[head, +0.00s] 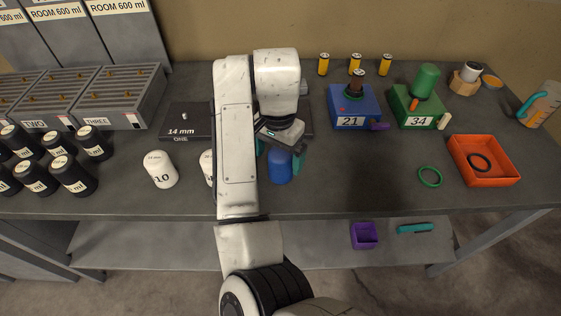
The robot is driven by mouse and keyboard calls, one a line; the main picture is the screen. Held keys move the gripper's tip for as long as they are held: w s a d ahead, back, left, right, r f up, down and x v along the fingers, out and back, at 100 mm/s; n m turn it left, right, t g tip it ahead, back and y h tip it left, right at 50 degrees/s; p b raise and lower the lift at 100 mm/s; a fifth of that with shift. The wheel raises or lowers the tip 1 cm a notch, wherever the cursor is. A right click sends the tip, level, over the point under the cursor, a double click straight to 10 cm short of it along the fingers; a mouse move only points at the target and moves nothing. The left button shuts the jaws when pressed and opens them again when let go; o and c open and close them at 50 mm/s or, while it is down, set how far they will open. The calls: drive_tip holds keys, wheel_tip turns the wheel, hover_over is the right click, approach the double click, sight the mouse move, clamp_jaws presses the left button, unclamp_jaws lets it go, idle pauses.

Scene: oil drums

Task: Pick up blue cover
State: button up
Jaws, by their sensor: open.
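The blue cover (281,168) stands upright on the grey workbench, near the middle of its front half. My gripper (280,162) comes down over it from above, with its teal fingers on the left and right sides of the cover. The fingers are open, and I cannot tell whether either one touches the cover. The top of the cover is partly hidden by the gripper body. The left finger is mostly hidden behind my white arm.
A white container marked 10 (160,169) stands left, with another partly behind my arm. Blue box 21 (352,121) and green box 34 (417,121) stand right of my gripper. A green ring (429,177) and an orange tray (504,178) lie farther right.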

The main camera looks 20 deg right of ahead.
drive_tip(key=shift+w+d+f+p, duration=0.1)
drive_tip(key=shift+d+f+p, duration=0.05)
drive_tip(key=shift+f, duration=1.05)
drive_tip(key=shift+w+d+f+p, duration=0.1)
drive_tip(key=shift+d+f+p, duration=0.05)
drive_tip(key=shift+f, duration=1)
drive_tip(key=shift+c, duration=0.4)
drive_tip(key=c, duration=1.1)
drive_tip(key=shift+r, duration=0.15)
